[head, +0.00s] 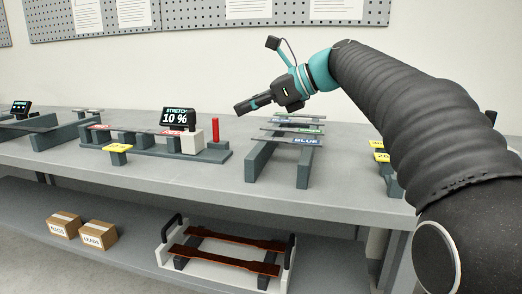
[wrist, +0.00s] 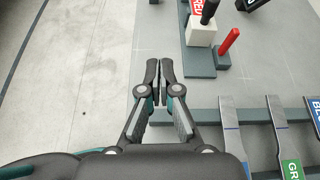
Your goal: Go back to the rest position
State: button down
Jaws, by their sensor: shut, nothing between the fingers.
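My gripper (head: 240,107) is above the bench, near the stretch device, with its fingers pointing left. It also shows in the wrist view (wrist: 159,66), where its two fingertips are together with nothing between them. The stretch device (head: 222,155) stands on the bench, with a red lever (head: 215,127) upright at its right end and a display (head: 178,117) reading "STRETCH 10 %". A specimen rack (head: 255,160) to its right holds several flat strips, one labelled BLUE (head: 305,141). My gripper touches none of these.
Yellow-labelled blocks (head: 381,157) stand near my arm. The lower shelf holds two cardboard boxes (head: 97,235) and a white tray (head: 165,258) with brown strips. A pegboard (head: 210,18) hangs on the wall.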

jog(key=s+d+f+n+h, duration=0.4)
jog(key=s+d+f+n, duration=0.2)
jog(key=s+f, duration=0.3)
jog(key=s+d+f+n+t+h, duration=0.1)
jog(key=s+d+f+n+h, duration=0.3)
jog(key=s+f, duration=0.6)
jog(key=s+d+f+n+h, duration=0.4)
jog(key=s+d+f+n, duration=0.5)
jog(key=f, duration=0.3)
jog(key=shift+s+f+n+t, duration=0.2)
jog(key=shift+n+t, duration=0.2)
jog(key=shift+n, duration=0.2)
